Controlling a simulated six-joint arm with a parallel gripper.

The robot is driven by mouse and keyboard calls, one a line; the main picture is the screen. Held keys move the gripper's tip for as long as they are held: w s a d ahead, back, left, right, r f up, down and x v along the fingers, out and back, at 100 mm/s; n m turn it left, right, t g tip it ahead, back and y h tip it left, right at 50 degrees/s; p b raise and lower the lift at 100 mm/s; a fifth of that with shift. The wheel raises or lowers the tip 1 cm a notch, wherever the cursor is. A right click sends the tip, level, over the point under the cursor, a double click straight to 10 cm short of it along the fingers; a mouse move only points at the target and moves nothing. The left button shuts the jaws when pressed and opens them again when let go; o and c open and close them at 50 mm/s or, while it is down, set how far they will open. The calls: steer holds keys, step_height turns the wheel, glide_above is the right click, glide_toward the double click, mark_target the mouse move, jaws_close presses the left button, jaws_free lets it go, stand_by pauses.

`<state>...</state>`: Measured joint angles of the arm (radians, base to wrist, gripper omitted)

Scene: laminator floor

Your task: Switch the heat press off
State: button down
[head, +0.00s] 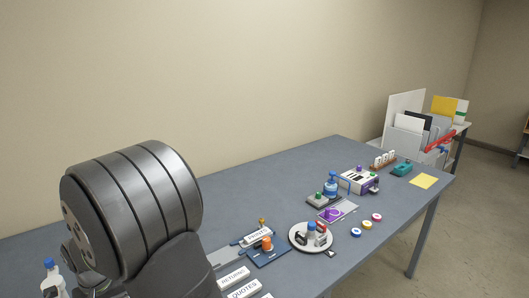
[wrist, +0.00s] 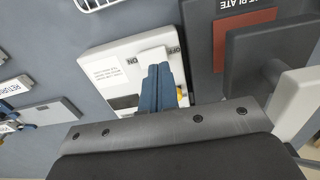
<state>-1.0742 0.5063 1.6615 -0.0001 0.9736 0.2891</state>
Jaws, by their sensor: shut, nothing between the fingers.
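A white control box (wrist: 100,65) with upside-down ON and OFF labels and small printed text shows in the wrist view. A white switch piece (wrist: 152,54) lies by the labels, OFF to its right and ON to its left; its exact setting I cannot tell. My gripper (wrist: 160,70) has its blue fingers shut and empty, tips over the box just below the switch; contact is unclear. The dark grey heat press (wrist: 208,50), with a reddish plate (wrist: 240,38) and a partly cut-off PLATE label, stands right of the box. I cannot make out box or press in the head view.
Labelled blocks, including QUOTES (head: 244,289), lie beside my arm on the grey table (head: 290,185). A round tray (head: 296,246), coloured discs (head: 367,225) and small devices stand farther right.

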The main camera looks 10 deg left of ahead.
steer(key=shift+r, duration=2.15)
step_height(320, 180, down, 7)
steer(key=shift+f, duration=0.1)
steer(key=shift+r, duration=0.2)
steer(key=w+d+r, duration=0.2)
steer(key=r, duration=1.3)
steer(key=w+d+r+g+y, duration=0.1)
steer(key=w+d+r, duration=0.1)
steer(key=r, duration=1.3)
steer(key=shift+r, duration=0.4)
